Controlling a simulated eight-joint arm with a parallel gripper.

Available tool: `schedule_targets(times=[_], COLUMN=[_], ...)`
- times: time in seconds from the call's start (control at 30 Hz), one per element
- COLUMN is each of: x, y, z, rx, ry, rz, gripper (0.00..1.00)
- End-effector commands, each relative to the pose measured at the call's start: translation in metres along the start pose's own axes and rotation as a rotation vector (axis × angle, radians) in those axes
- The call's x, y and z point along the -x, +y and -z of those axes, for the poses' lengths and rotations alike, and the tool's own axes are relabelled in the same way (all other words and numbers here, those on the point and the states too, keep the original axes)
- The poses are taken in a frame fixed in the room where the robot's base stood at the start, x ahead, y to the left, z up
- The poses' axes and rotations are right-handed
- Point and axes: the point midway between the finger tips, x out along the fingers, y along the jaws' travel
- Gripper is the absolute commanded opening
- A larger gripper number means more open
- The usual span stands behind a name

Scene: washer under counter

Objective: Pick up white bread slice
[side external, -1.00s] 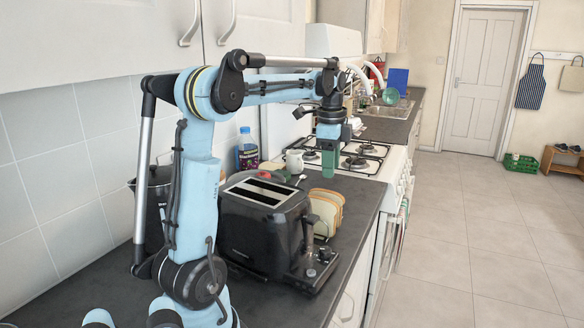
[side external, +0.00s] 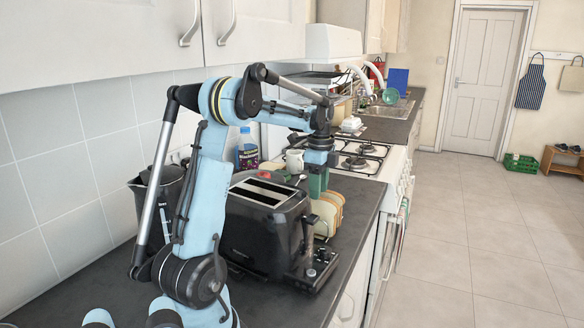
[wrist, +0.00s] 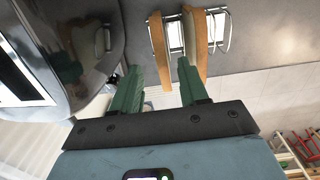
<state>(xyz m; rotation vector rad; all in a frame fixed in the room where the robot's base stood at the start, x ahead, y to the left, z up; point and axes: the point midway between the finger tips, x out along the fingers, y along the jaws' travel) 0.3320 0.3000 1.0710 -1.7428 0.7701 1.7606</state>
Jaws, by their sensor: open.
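Pale bread slices with brown crusts (side external: 327,216) stand upright in a wire toast rack to the right of the toaster. My gripper (side external: 317,194) is low, at the near top edge of the slices. In the wrist view, the green fingers of my gripper (wrist: 158,66) are apart. A left slice (wrist: 157,40) reaches down between them. A right slice (wrist: 196,42) lies just right of the right fingertip. I cannot tell which slice is the white one, nor whether a finger touches bread.
A black toaster (side external: 266,226) stands close on the left. The rack wires (wrist: 224,30) show beyond the slices. The counter's right edge is near the rack.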

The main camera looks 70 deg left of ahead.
Motion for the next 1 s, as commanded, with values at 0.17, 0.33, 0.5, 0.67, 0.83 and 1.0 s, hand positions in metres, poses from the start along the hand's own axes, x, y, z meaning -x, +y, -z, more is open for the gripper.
schedule_targets(times=[0.17,0.33,0.5,0.67,0.83,1.0], x=[-0.025,-0.043,-0.047,-0.047,-0.047,-0.047], y=[-0.003,-0.003,-0.003,-0.003,-0.003,-0.003], z=[0.004,0.004,0.004,0.004,0.004,0.004], rx=[0.0,0.0,0.0,0.0,0.0,0.0], ry=[0.0,0.0,0.0,0.0,0.0,0.0], rz=[0.0,0.0,0.001,0.0,0.0,0.001], gripper=[0.44,0.44,0.44,0.41,0.14,0.0])
